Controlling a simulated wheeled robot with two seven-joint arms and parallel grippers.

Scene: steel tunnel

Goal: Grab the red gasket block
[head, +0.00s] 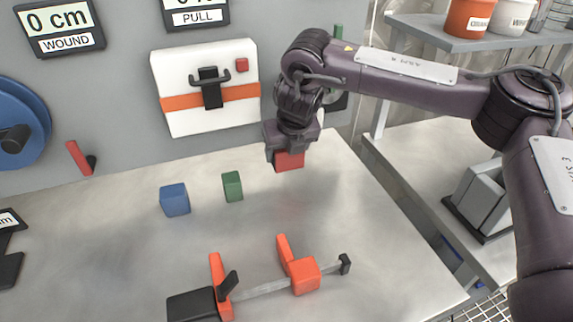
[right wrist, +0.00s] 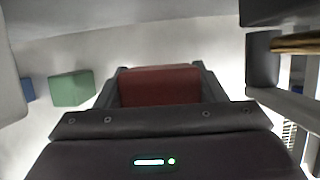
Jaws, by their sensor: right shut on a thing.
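The red gasket block (head: 289,161) is between the fingers of my right gripper (head: 286,157) in the head view. The gripper is shut on it and points down, and the block appears to be held above the steel table. In the right wrist view the dark red block (right wrist: 160,86) fills the space between the two dark fingers of my right gripper (right wrist: 160,90). The block's upper part is hidden by the gripper in the head view. My left gripper is in neither view.
A green block (head: 232,186) and a blue block (head: 175,200) stand on the table (head: 120,255) to the left. An orange clamp (head: 304,276) lies in front. A white box (head: 190,75) with an orange stripe is on the back wall. A shelf (head: 450,38) holds tubs at right.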

